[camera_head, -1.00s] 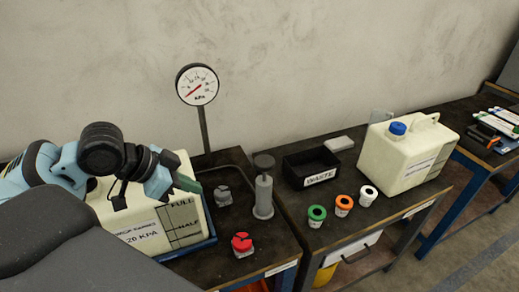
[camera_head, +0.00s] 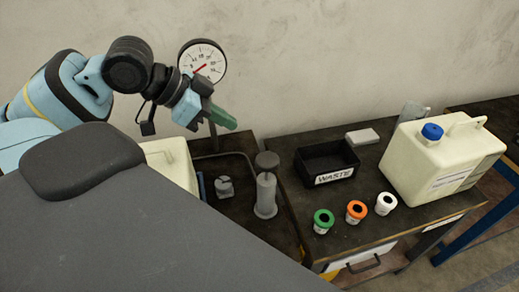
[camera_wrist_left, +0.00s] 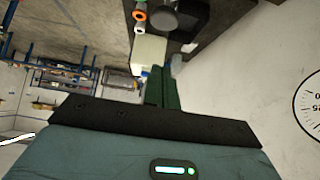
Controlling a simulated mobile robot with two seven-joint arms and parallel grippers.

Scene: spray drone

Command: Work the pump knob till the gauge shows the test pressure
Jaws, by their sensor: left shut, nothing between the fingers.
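The pump stands on the dark bench as a grey upright cylinder (camera_head: 265,195) with a dark round knob (camera_head: 266,160) on top. The round white gauge (camera_head: 205,57) stands on a post behind it; its red needle points to the lower left, and the lower part of its post is partly covered by my arm. My left gripper (camera_head: 226,118), with green fingers, is shut and empty, above and left of the knob, apart from it. Its fingers also show in the left wrist view (camera_wrist_left: 162,88), with part of the gauge (camera_wrist_left: 309,100) at the right edge. My right gripper is not in view.
A black waste bin (camera_head: 318,165), green (camera_head: 323,220), orange (camera_head: 355,211) and white (camera_head: 385,203) caps and a cream jug (camera_head: 440,165) stand on the right bench. A small grey fitting (camera_head: 224,187) lies left of the pump. A cream tank (camera_head: 178,165) is mostly hidden.

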